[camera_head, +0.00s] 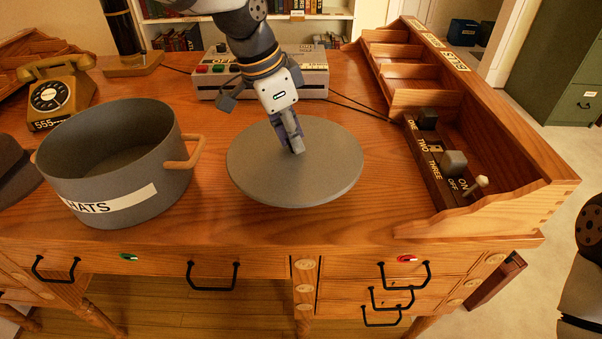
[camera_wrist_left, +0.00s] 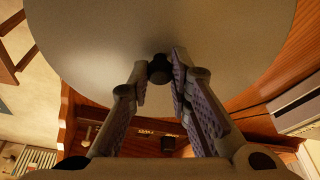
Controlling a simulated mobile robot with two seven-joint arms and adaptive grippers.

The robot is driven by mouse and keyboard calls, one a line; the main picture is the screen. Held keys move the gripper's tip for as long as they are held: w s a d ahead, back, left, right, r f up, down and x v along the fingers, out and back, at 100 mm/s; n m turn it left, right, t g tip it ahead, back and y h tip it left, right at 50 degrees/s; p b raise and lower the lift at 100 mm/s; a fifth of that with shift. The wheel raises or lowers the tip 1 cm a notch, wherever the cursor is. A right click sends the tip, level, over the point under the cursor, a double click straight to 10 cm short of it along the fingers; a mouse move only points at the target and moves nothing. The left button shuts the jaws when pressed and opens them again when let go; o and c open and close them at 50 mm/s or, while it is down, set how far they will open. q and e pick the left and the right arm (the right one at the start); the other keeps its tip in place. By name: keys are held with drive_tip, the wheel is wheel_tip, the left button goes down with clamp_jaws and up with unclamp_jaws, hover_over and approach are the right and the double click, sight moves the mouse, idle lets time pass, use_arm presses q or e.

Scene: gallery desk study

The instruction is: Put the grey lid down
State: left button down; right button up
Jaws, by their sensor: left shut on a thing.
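The grey lid (camera_head: 255,175) is a round flat disc over the middle of the desk, right of the grey pot. It also fills the top of the left wrist view (camera_wrist_left: 100,40). My left gripper (camera_head: 295,148) comes down from above onto the lid's middle. In the left wrist view its fingers (camera_wrist_left: 160,72) are shut on the small dark knob of the lid (camera_wrist_left: 159,68). The lid looks nearly level; I cannot tell whether it touches the desk. My right gripper is out of view.
An open grey pot (camera_head: 165,140) with a white label and wooden handles stands left on the desk (camera_head: 230,225). A yellow telephone (camera_head: 60,92) is behind it. A grey switch box (camera_head: 310,80) stands behind the lid. A wooden tray with compartments and switches (camera_head: 500,140) is at right.

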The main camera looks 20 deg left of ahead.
sight(288, 156)
use_arm(q)
wheel_tip(288, 156, down, 7)
drive_tip(key=shift+f, duration=0.1)
drive_tip(key=shift+a, duration=0.1)
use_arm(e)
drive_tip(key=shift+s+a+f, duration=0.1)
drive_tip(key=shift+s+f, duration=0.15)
use_arm(q)
drive_tip(key=c, duration=1.5)
unclamp_jaws()
drive_tip(key=p+v, duration=0.1)
drive_tip(key=v, duration=1.1)
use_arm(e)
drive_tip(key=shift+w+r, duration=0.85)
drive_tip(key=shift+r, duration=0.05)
